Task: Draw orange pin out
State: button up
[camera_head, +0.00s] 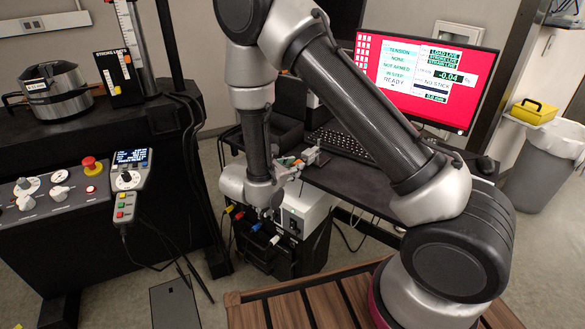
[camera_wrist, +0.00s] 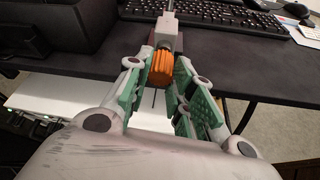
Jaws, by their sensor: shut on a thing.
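The orange pin (camera_wrist: 161,69) shows a ribbed orange head in the middle of the wrist view. It lies between the green-padded fingers of my gripper (camera_wrist: 159,66), which is shut on it. A pale grey block (camera_wrist: 166,38) with a metal rod at its top sits just beyond the orange head. I cannot tell whether the pin is still seated in that block, as its far part is hidden. In the head view my gripper (camera_head: 304,162) is small, beside the black desk's left end, and the pin is hard to make out there.
The black desk (camera_head: 375,190) carries a keyboard (camera_head: 343,145) and a monitor (camera_head: 425,80) with a red screen. A white-topped unit with coloured plugs (camera_head: 272,240) stands below my gripper. A control panel (camera_head: 60,190) with a red button is at left.

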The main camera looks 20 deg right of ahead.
jog(key=shift+s+a, duration=0.15)
jog(key=shift+a, duration=0.05)
jog(key=shift+s+a, duration=0.6)
jog(key=shift+a, duration=0.2)
jog(key=shift+s+a, duration=0.6)
jog(key=shift+a, duration=0.2)
